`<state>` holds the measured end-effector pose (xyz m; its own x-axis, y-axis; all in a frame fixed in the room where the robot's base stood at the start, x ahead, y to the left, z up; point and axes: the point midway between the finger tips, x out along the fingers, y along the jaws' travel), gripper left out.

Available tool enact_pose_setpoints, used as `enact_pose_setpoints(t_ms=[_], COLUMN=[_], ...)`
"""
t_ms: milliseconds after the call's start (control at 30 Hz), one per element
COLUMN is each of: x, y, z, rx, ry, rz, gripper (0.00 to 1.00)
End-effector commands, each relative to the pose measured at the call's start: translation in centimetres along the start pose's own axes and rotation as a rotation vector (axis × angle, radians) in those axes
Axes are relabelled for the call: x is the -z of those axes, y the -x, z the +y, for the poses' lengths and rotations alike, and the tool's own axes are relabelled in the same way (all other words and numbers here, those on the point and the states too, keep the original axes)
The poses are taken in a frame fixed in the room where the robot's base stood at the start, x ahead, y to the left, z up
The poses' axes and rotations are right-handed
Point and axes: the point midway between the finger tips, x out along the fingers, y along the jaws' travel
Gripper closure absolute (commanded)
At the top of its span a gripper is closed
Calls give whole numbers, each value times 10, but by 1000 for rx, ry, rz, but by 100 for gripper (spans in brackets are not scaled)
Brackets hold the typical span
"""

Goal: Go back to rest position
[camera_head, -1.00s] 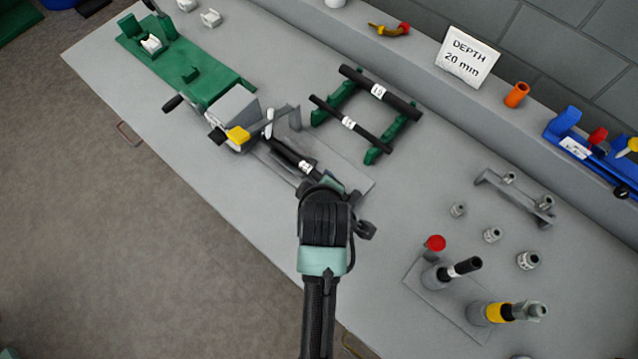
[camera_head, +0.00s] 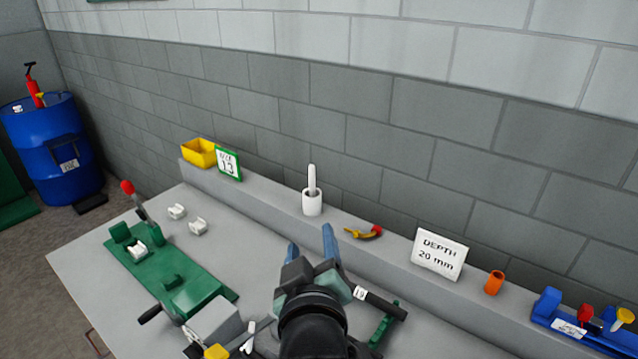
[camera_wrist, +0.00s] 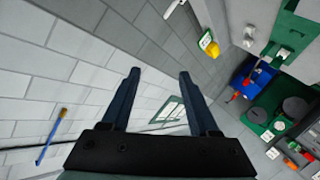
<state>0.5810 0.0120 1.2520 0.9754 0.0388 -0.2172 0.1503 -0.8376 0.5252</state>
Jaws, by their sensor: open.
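My gripper (camera_head: 311,246) is raised over the bench in the head view, with its two blue fingers apart and nothing between them. In the wrist view my gripper (camera_wrist: 158,78) is also open and empty, and its fingers point toward the block wall. The fingers touch no object that I can see. My arm hides part of the bench below it, including much of the green rack (camera_head: 384,326) with the black hose marked 10 (camera_head: 378,303).
The grey bench (camera_head: 110,235) carries a green fixture (camera_head: 180,280) and grey crimping machine (camera_head: 215,322). Along the back ledge stand a yellow bin (camera_head: 199,153), white cup (camera_head: 313,202), depth sign (camera_head: 439,254), orange cylinder (camera_head: 494,282) and blue rack (camera_head: 560,325). A blue drum (camera_head: 50,145) stands far left.

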Motion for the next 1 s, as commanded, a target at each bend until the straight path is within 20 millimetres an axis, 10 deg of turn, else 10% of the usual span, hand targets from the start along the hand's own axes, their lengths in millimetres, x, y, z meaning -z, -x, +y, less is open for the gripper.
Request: enact_pose_setpoints(t_ms=[200,433,633,1000], x=[136,236,269,273], y=[56,156,210,218], z=[92,158,179,182], rx=[-206,-314,-332,-332], ry=[-216,-410,-491,-503], rz=[378,776,965,992], gripper=[39,39,39,39])
